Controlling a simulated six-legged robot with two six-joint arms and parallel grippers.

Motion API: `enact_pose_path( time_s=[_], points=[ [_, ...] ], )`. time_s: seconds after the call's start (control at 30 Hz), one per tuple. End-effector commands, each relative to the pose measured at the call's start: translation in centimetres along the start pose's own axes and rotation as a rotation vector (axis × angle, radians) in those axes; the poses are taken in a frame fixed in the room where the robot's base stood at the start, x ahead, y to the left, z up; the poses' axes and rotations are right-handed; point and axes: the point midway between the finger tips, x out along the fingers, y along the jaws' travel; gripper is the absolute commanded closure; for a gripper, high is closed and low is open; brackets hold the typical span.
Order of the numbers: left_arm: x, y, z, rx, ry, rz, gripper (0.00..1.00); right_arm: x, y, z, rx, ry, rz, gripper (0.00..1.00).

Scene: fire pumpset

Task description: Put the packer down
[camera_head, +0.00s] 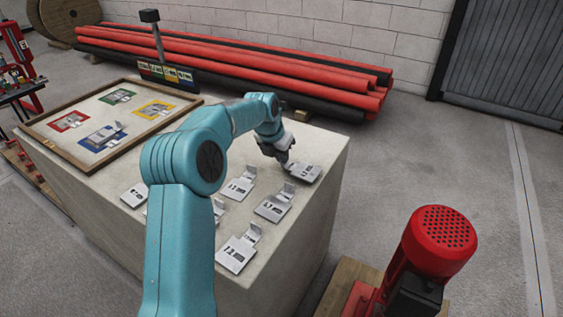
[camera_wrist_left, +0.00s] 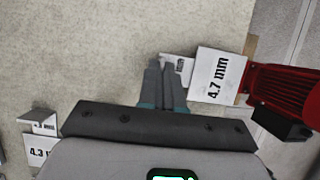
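The packer marked 4.7 mm (camera_wrist_left: 217,75) is a pale flat plate with a raised tab. In the head view it is the plate (camera_head: 306,173) by the block's far right edge. My left gripper (camera_head: 284,159) points down at its tab. In the left wrist view the fingers (camera_wrist_left: 163,75) are close together on the tab, which they partly hide. The plate looks larger than the other packer in that view and overlaps the block's edge, so it appears held above the top. Exact clearance cannot be told. My right gripper is out of view.
Several similar packers, one (camera_head: 273,208) in the middle, lie on the concrete block (camera_head: 318,144). A wooden-framed board (camera_head: 75,156) with coloured squares lies at the left. A red motor (camera_head: 437,243) stands front right. Red and black pipes (camera_head: 230,62) lie behind.

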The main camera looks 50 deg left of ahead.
Motion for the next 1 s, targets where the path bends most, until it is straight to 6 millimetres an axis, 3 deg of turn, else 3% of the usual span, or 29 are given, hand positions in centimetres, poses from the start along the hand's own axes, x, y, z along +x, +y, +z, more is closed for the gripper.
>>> enact_pose_path(
  time_s=[0.07,0.27,0.37,0.4,0.67,0.83,1.0],
  points=[
    [1.3,0.0,-0.6,0.000,0.002,0.000,1.00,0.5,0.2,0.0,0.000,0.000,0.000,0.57],
    [1.4,0.0,-0.6,0.000,0.001,0.000,1.00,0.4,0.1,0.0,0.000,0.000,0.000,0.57],
    [1.4,0.0,-0.6,0.000,0.002,-0.001,0.70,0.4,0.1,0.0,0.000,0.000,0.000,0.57],
    [1.4,0.0,-0.6,0.000,0.001,-0.001,0.66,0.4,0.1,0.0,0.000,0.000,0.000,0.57],
    [1.3,0.0,-0.6,0.000,0.000,0.000,0.66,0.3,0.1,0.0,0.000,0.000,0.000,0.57],
    [-0.8,0.0,-0.4,0.000,-0.002,0.000,0.66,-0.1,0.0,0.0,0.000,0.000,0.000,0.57],
    [-4.8,0.0,-0.4,0.001,-0.004,0.001,0.66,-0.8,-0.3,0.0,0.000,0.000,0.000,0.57]
  ],
)
